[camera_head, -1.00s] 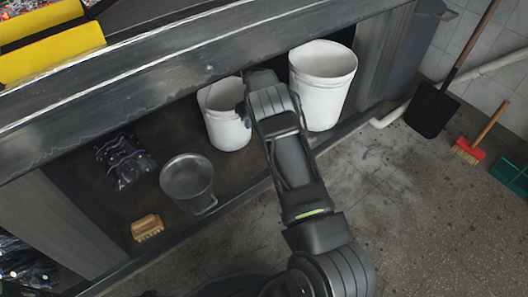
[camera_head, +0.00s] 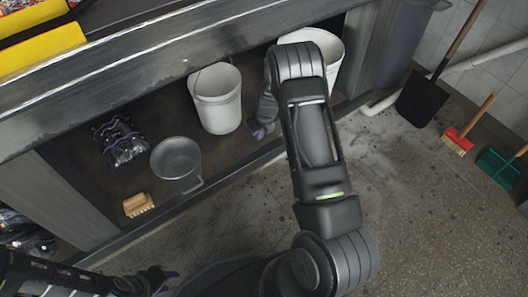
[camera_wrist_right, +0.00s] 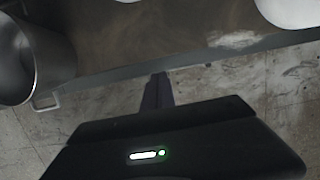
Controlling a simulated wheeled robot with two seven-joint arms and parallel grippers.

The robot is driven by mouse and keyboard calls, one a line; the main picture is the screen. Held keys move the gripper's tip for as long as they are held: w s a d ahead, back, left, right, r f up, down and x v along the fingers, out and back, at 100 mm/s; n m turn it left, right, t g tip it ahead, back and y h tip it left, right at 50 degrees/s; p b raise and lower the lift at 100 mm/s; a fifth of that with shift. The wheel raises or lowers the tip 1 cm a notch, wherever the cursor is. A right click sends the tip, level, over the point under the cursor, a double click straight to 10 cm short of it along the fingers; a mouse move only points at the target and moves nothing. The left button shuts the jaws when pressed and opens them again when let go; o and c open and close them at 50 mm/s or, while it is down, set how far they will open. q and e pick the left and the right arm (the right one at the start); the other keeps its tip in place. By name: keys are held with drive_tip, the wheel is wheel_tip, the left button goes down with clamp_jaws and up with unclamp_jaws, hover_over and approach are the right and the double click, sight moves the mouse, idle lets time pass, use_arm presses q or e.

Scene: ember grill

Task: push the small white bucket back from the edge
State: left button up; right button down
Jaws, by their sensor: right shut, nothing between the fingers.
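A larger white bucket (camera_head: 332,66) stands to the right, partly hidden by my right arm. A metal pot (camera_head: 177,163), a wooden brush (camera_head: 138,204) and a dark wrapped pack (camera_head: 119,143) lie left on the shelf. A shovel (camera_head: 421,98) leans at the right wall.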

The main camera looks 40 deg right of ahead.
drive_tip(key=s+r+p, duration=0.6)
drive_tip(key=r, duration=0.5)
drive_tip(key=s+a+r+n+p, duration=0.1)
drive_tip(key=s+a+n+p, duration=0.2)
drive_tip(key=a+n, duration=0.3)
drive_tip(key=s+a+n+g+p, duration=0.1)
drive_tip(key=s+a+n+p, duration=0.2)
drive_tip(key=a+n+p, duration=0.2)
drive_tip(key=shift+s+a+r+n+y+p, duration=0.25)
drive_tip(key=shift+a+r+n+y+p, duration=0.15)
drive_tip(key=shift+a+n, duration=0.3)
drive_tip(key=shift+a+f, duration=0.1)
